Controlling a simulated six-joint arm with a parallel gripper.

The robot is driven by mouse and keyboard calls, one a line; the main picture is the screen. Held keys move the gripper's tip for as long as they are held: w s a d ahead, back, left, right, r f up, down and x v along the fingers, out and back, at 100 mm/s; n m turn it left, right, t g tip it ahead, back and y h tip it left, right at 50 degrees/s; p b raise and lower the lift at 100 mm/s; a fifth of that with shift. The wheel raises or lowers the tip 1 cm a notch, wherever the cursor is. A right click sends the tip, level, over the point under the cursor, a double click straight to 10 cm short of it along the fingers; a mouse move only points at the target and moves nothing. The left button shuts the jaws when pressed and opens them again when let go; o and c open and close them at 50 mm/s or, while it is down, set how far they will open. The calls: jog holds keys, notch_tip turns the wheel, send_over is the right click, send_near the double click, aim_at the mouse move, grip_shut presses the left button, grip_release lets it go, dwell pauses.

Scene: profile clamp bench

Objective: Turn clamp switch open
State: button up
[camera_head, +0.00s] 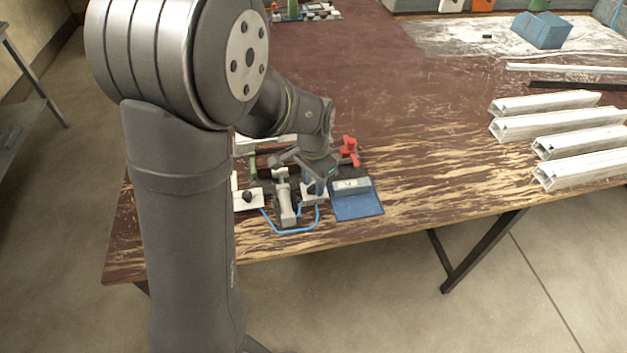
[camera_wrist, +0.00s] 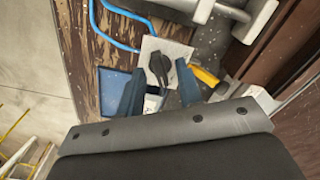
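The clamp switch is a black knob (camera_wrist: 160,66) on a pale square plate (camera_wrist: 172,47), in the middle of the wrist view. My gripper (camera_wrist: 159,83) is open, with its two blue fingers on either side of the knob and a visible gap between them. Whether the fingertips touch the knob or stay just above it, I cannot tell. In the head view my gripper (camera_head: 313,184) points down over the fixture by the bench's front edge and hides the knob there. A grey metal clamp (camera_head: 285,203) stands just left of it.
A blue cable (camera_head: 289,232) loops in front of the clamp. A blue plate (camera_head: 357,203) and a red part (camera_head: 349,150) are right of my gripper. Another black knob (camera_head: 248,196) sits on a white plate at left. White profiles (camera_head: 545,122) lie far right. The bench middle is clear.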

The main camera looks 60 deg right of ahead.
grip_shut()
jog(key=shift+n, duration=0.4)
jog(key=n, duration=0.5)
jog(key=shift+n, duration=0.3)
jog(key=n, duration=0.5)
jog(key=shift+n, duration=0.4)
grip_release()
